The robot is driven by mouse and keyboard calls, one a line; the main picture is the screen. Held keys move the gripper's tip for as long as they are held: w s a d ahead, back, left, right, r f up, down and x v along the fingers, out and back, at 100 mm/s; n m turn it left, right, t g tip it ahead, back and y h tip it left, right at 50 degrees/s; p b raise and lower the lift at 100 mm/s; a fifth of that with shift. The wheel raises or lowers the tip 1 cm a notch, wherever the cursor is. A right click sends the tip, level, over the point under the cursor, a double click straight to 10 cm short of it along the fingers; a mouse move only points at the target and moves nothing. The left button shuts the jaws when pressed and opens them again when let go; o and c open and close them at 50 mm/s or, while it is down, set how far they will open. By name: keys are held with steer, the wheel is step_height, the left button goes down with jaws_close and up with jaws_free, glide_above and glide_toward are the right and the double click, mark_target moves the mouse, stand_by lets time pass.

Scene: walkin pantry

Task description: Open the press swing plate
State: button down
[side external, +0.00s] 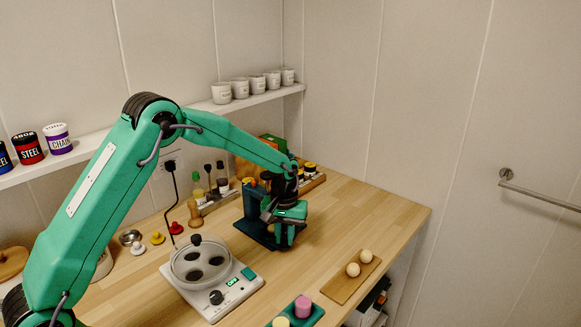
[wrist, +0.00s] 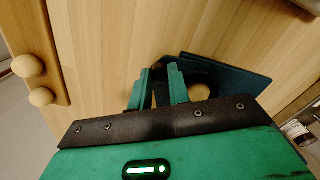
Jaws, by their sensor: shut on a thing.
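The press (side external: 253,205) is a dark blue stand on a flat base, standing on the wooden counter near the back wall. My gripper (side external: 283,230) is at its right side, pointing down, and covers part of it. In the wrist view the press (wrist: 235,72) is a dark blue shape with a round opening that shows something light. My gripper's green fingers (wrist: 157,88) are at its left edge, shut on a dark part between them, which appears to be the swing plate. Its exact shape and how far it is swung are hidden by the fingers.
A hotplate with a round grey pot (side external: 200,262) stands left of the press. A wooden board (side external: 340,285) with two pale balls lies at the front right. Bottles and jars (side external: 222,180) stand behind. The counter (side external: 375,207) is clear to the right of the press.

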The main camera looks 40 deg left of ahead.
steer(key=shift+w+d+n, duration=0.4)
steer(key=shift+d+n, duration=0.3)
steer(key=shift+n, duration=0.05)
steer(key=shift+w+d+n, duration=0.35)
steer(key=shift+d+n, duration=0.3)
steer(key=shift+n, duration=0.1)
steer(key=shift+w+d+n, duration=0.85)
steer(key=shift+n, duration=0.35)
steer(key=shift+w+d+n, duration=0.4)
steer(key=shift+w+n, duration=0.2)
steer(key=shift+n, duration=0.1)
steer(key=shift+w+d+n, duration=0.35)
steer(key=shift+w+n, duration=0.25)
steer(key=shift+n, duration=0.1)
steer(key=shift+w+d+n, duration=0.2)
steer(key=shift+w+n, duration=0.4)
steer(key=shift+n, duration=0.05)
steer(key=shift+w+d+n, duration=0.2)
steer(key=shift+w+n, duration=0.35)
steer(key=shift+n, duration=0.1)
steer(key=c, duration=1.3)
jaws_free()
